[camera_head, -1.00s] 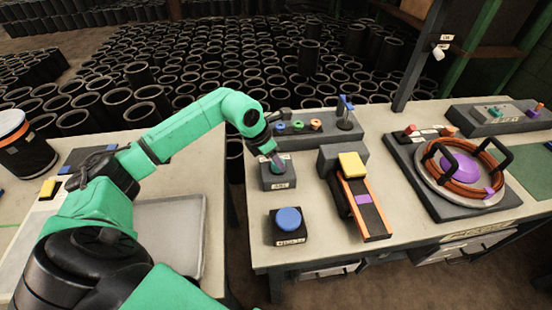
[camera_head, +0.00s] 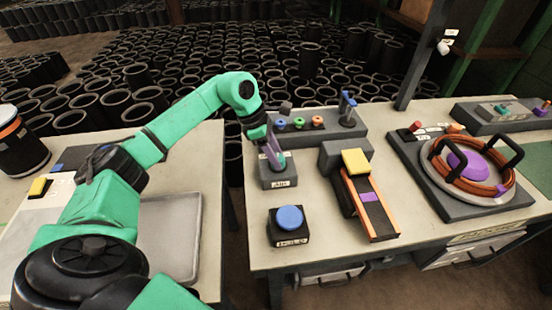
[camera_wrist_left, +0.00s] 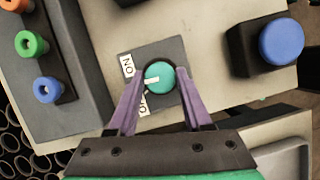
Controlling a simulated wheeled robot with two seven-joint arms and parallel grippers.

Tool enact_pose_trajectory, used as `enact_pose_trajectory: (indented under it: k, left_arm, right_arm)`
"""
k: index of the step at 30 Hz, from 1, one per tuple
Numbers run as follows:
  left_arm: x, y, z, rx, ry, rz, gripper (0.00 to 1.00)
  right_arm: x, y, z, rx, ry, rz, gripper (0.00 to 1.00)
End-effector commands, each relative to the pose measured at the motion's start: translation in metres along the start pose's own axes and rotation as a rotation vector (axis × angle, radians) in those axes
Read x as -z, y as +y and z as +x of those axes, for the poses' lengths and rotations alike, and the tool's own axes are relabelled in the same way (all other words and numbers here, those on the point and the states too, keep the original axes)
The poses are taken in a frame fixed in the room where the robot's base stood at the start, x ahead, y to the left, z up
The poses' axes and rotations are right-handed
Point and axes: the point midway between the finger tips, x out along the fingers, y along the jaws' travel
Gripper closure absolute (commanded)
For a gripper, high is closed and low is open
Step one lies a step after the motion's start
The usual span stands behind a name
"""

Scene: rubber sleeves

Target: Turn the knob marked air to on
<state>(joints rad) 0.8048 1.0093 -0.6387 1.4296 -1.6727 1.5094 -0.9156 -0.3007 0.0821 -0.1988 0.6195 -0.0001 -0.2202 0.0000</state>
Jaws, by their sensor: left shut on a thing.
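The air knob is a round teal knob (camera_wrist_left: 163,72) with a white pointer mark, on a small dark box (camera_head: 270,181) labelled AIR. In the left wrist view the pointer faces left, between two white labels: an upper one (camera_wrist_left: 127,65) with the letters of ON and a lower one (camera_wrist_left: 143,105) partly hidden by a finger. My left gripper (camera_head: 274,156) is down at the box, its purple fingers on either side of the knob and shut on it. In the head view the gripper mostly hides the knob. My right gripper is not in view.
A blue push button (camera_head: 290,217) stands in front of the box. A grey block with small coloured knobs (camera_head: 317,122) is behind. A ramp with a yellow block (camera_head: 355,161) is to the right. Beyond it is a round fixture with an orange ring (camera_head: 432,160).

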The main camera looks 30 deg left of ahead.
Motion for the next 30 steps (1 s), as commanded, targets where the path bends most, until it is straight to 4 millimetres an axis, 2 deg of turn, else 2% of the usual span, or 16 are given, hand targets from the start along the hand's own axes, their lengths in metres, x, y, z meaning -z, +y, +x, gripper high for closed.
enact_pose_trajectory:
  k: [15, 30]
  left_arm:
    - [-0.0024, 0.0040, -0.0019, 0.137, -0.005, 0.351, 1.00]
    - [-0.0026, 0.0043, -0.0026, 0.168, -0.005, 0.429, 1.00]
  right_arm:
    - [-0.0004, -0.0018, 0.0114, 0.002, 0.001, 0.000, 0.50]
    - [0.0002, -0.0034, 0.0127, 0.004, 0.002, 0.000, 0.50]
